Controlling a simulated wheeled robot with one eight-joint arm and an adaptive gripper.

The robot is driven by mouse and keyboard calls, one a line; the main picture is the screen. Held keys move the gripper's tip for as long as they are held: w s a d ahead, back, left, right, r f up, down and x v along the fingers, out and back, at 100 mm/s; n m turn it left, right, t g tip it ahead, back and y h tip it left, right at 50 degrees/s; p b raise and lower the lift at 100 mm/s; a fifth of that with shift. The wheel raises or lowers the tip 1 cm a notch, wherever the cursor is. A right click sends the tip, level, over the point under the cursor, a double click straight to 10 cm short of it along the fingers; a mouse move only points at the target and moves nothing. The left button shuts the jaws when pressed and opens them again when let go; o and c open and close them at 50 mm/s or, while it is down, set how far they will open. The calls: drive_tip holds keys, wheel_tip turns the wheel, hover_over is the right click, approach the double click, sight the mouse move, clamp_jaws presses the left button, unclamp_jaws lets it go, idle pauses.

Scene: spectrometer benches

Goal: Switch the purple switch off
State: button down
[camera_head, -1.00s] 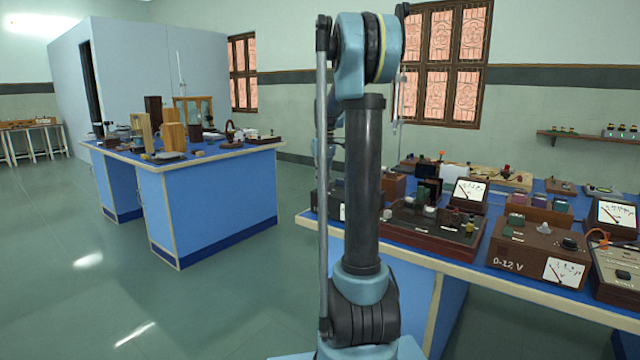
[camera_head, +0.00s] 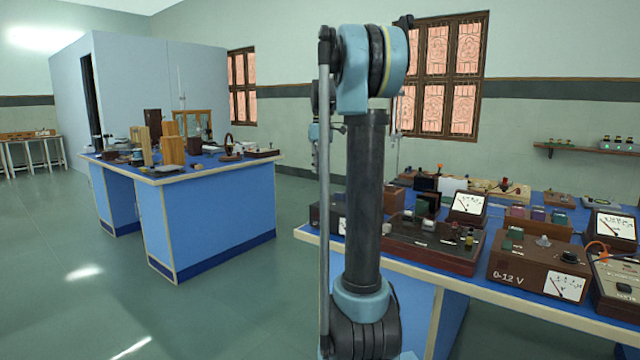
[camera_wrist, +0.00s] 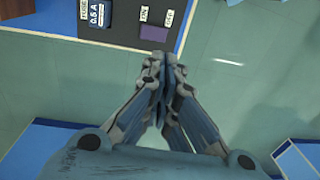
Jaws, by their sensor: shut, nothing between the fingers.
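The purple switch (camera_wrist: 153,36) is at the top middle of the wrist view, on a dark panel near its edge. White ON and OFF labels are beside it. Which way the switch is tilted is not clear. In the head view I cannot make out the gripper or the switch; my arm hides part of the right bench.
In the head view, the right bench (camera_head: 470,294) carries several meters and boxes, including a brown 0-12 V unit (camera_head: 520,264). The left blue bench (camera_head: 215,225) also holds instruments. Green floor (camera_head: 60,260) is clear between.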

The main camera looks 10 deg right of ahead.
drive_tip(key=shift+s+a+r, duration=0.1)
drive_tip(key=shift+r, duration=0.85)
drive_tip(key=shift+s+a+r, duration=0.1)
drive_tip(key=shift+r, duration=0.8)
drive_tip(key=s+a+f+m+t, duration=0.1)
drive_tip(key=s+f+m, duration=0.3)
drive_tip(key=s+f, duration=1.1)
drive_tip(key=s+a+f+m+t, duration=0.1)
drive_tip(key=s+f+m, duration=0.3)
drive_tip(key=s+f, duration=1.1)
drive_tip(key=s, duration=0.7)
drive_tip(key=shift+f+t+h, duration=0.2)
drive_tip(key=shift+t+h, duration=0.1)
drive_tip(key=shift+t, duration=0.1)
